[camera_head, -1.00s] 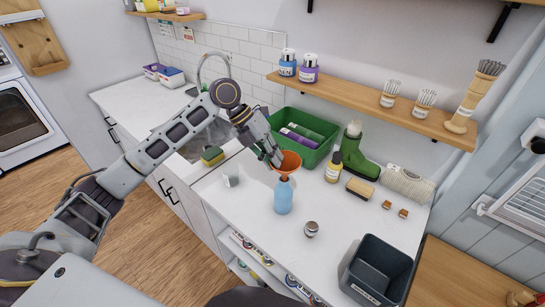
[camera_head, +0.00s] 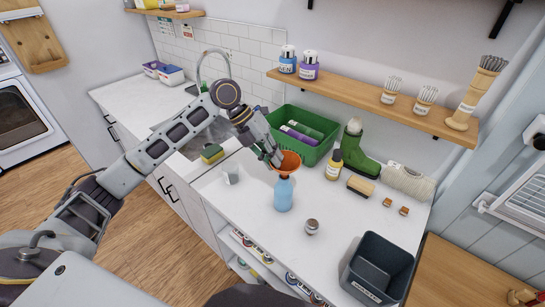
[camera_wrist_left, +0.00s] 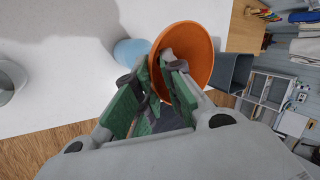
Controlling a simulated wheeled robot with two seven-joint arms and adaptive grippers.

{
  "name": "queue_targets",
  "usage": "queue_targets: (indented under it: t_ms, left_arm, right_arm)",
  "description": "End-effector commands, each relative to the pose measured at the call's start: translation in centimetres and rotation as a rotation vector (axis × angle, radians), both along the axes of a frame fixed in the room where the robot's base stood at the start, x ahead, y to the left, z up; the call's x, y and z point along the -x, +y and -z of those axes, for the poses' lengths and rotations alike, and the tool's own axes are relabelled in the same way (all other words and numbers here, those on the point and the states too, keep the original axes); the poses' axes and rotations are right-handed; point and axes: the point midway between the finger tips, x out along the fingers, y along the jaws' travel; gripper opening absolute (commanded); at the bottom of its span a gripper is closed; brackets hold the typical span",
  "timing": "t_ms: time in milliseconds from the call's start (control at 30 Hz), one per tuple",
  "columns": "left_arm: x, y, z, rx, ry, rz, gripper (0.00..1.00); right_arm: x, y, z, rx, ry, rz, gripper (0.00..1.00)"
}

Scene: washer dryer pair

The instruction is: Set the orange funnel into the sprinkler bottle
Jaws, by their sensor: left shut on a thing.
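The orange funnel (camera_head: 289,161) is directly above the blue sprinkler bottle (camera_head: 284,195), which stands upright on the white counter. My left gripper (camera_head: 275,160) is shut on the rim of the funnel. In the left wrist view the gripper (camera_wrist_left: 172,68) holds the near edge of the funnel (camera_wrist_left: 197,48), and part of the bottle (camera_wrist_left: 130,51) shows beside it. The funnel's spout is hidden, so I cannot tell how far it sits in the bottle neck. My right gripper does not show.
A green bin (camera_head: 303,132) is behind the bottle. A small metal-topped jar (camera_head: 312,226) and a dark bin (camera_head: 376,270) are nearer. A white cup (camera_head: 231,174) is left.

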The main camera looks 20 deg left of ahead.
Motion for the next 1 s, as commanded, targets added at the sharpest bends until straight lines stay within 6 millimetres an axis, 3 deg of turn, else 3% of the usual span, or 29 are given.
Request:
queue_targets:
  t_ms: [300, 333, 500, 1000]
  left_arm:
    - [0.0, 0.01, 0.04, 0.0, 0.0, 0.0, 0.0]
    - [0.0, 0.01, 0.04, 0.0, 0.0, 0.0, 0.15]
    - [0.0, 0.0, 0.04, 0.0, 0.0, 0.0, 0.36]
    - [-0.01, 0.36, -0.48, 0.0, -0.001, -0.001, 0.36]
  right_arm:
    - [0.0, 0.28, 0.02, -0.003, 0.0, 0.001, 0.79]
    - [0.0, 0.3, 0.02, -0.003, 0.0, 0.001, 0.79]
    - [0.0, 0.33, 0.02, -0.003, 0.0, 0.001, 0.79]
    - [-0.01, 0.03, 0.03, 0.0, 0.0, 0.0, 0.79]
